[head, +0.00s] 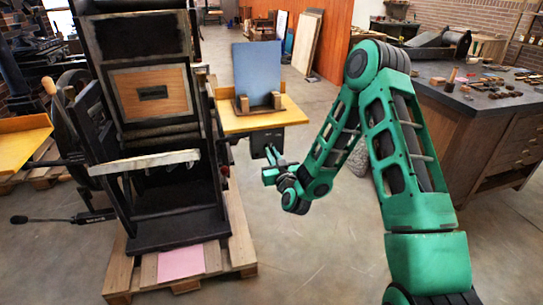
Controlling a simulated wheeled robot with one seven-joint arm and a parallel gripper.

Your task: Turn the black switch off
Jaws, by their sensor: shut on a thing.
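My gripper (271,152) is at the end of the green arm, just in front of the dark underside of a small yellow-topped stand (290,112). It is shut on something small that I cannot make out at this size. I cannot pick out the black switch with certainty. A large black press (180,222) stands to the left of my gripper, with a small red spot (224,170) on its right side. My gripper is apart from the press frame.
The press rests on a wooden pallet (120,280) with a pink sheet (181,263) at its front. A blue-grey panel (257,72) stands on the yellow top. A workbench (490,130) with small tools is at the right. The floor (310,250) in front is clear.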

